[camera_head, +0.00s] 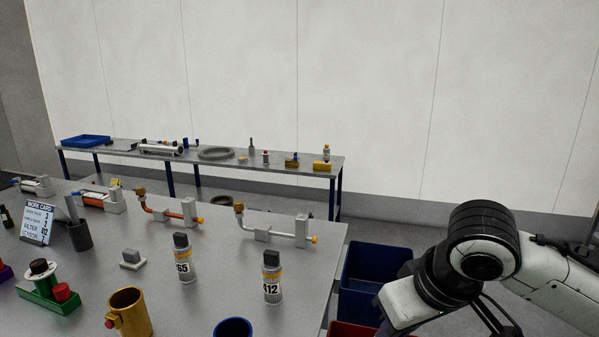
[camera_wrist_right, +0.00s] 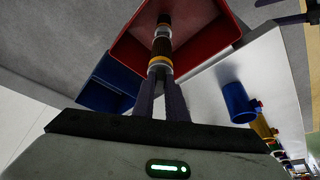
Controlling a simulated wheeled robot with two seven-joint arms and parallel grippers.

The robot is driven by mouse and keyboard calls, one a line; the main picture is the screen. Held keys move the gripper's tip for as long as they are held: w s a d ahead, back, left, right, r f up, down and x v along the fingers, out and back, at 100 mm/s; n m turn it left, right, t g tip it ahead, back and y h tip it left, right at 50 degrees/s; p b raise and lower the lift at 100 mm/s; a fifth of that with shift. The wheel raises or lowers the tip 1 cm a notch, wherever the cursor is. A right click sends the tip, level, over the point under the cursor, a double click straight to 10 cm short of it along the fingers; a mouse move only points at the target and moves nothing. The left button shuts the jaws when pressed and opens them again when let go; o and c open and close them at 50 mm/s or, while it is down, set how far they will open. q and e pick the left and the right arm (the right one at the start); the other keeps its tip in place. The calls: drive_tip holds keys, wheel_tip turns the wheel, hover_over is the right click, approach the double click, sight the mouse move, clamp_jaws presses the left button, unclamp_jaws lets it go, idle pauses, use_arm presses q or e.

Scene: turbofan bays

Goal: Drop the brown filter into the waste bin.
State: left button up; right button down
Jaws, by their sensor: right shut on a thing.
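My right gripper (camera_wrist_right: 160,73) is shut on the brown filter (camera_wrist_right: 162,46), a dark brown cylinder with pale and yellow-orange bands. In the right wrist view the filter points away from the fingers, over the open red bin (camera_wrist_right: 206,52). Its far end appears over the bin's inside; I cannot tell its height. Only a strip of the red bin (camera_head: 352,329) shows at the bottom of the head view. No label shows which bin is for waste. In the head view my right arm is at the right, its gripper out of sight. My left gripper is in neither view.
A blue bin (camera_head: 374,262) stands directly beside the red one. The grey worktable (camera_head: 205,225) is left of the bins, with spray cans (camera_head: 272,279), pipe fittings and a blue cup (camera_head: 233,327) on it. A second table (camera_head: 300,158) stands behind.

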drive_tip(key=c, duration=1.7)
unclamp_jaws()
drive_tip(key=p+v, duration=0.1)
drive_tip(key=v, duration=0.9)
drive_tip(key=shift+r, duration=0.2)
drive_tip(key=shift+s, duration=0.15)
